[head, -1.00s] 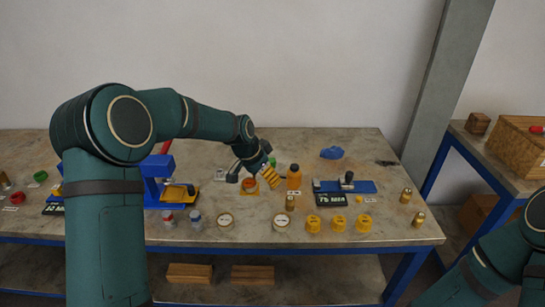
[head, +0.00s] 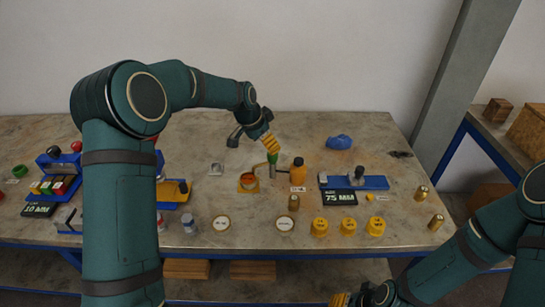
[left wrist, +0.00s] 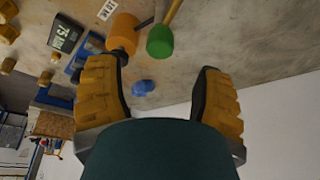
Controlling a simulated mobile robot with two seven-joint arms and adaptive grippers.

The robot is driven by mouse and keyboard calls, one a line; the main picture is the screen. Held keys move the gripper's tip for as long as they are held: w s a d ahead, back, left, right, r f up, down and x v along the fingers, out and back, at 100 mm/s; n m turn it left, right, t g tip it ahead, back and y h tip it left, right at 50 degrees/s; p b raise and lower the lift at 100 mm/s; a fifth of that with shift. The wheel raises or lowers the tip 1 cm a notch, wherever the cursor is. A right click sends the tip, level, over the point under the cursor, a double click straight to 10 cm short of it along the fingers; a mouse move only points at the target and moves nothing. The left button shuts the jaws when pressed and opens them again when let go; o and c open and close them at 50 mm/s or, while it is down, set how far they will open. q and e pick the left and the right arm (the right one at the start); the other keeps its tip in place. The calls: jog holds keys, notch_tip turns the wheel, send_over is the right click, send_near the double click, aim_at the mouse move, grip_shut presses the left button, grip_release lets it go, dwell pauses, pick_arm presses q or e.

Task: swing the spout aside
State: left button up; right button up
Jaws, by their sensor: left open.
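The spout (head: 261,167) is a thin arm beside an orange-rimmed cup (head: 248,182) on a yellow base. Its green end (head: 272,157) stands just left of an orange bottle (head: 297,172). My left gripper (head: 271,146) is open, with its yellow fingers just above and behind the green end. In the left wrist view, the green end (left wrist: 160,41) lies between the open fingers (left wrist: 162,68), with no contact visible, and the orange bottle (left wrist: 124,34) is close to the left finger. My right gripper (head: 343,299) is partly cut off at the bottom edge.
A blue device with a black display (head: 340,198) stands to the right, with a blue lump (head: 339,142) behind it. Yellow caps (head: 348,226) and white-topped discs (head: 285,224) line the front. A brass cylinder (head: 294,202) stands before the bottle.

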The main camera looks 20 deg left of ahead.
pick_arm(q)
jog(key=b+x, duration=0.1)
jog(key=x, duration=0.6)
jog(key=shift+w+d+f, duration=0.15)
jog(key=shift+f, duration=0.1)
grip_shut()
